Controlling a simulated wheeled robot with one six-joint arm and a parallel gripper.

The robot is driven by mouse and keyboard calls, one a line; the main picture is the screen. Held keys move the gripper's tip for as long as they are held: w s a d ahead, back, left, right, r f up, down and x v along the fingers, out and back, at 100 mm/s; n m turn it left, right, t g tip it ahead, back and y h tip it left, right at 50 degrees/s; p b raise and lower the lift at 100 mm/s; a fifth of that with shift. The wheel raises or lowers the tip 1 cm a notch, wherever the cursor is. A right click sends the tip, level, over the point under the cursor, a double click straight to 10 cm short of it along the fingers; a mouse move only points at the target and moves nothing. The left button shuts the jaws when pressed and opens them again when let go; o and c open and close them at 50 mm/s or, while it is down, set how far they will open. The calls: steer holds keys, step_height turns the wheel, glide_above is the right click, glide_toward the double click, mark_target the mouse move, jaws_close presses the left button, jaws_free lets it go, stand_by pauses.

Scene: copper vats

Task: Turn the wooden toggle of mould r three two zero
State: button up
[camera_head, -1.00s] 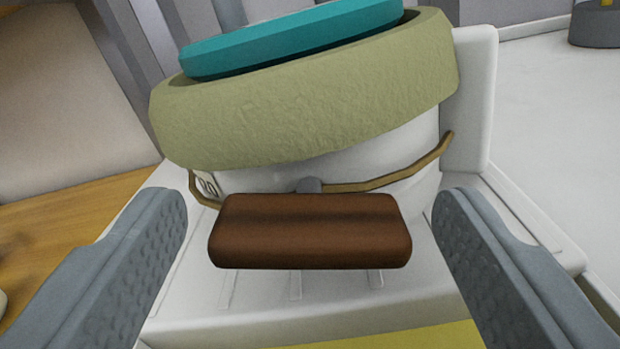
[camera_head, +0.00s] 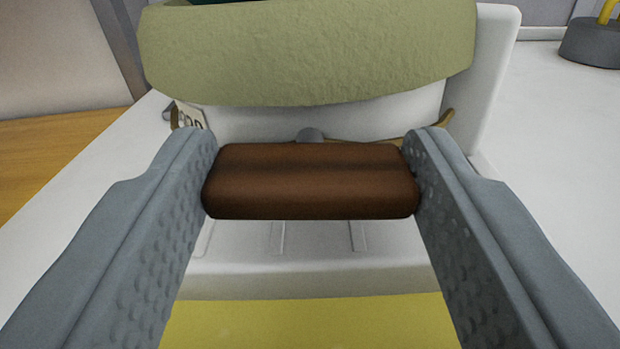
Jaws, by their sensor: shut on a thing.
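The brown wooden toggle (camera_head: 311,181) lies level across the front of the mould. My gripper (camera_head: 311,180) is shut on it, with one grey finger against each end. The mould (camera_head: 390,112) is white, with a thick pale green band (camera_head: 305,50) around its upper part. A small tag (camera_head: 189,117) hangs at its left side; its characters are partly hidden by my left finger and I cannot read them in full. A grey knob (camera_head: 311,135) shows just behind the toggle. The top of the mould is cut off by the frame.
The mould sits on a white ribbed stand (camera_head: 320,277) with a yellow surface (camera_head: 310,322) in front. A white upright (camera_head: 497,85) stands close at the right. A dark grey round object (camera_head: 592,42) is at the far right.

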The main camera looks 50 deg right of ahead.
steer(key=shift+n, duration=0.5)
steer(key=o, duration=1)
steer(key=shift+a, duration=0.1)
steer(key=v, duration=1.7)
steer(key=shift+s+a, duration=0.1)
steer(key=shift+s, duration=0.1)
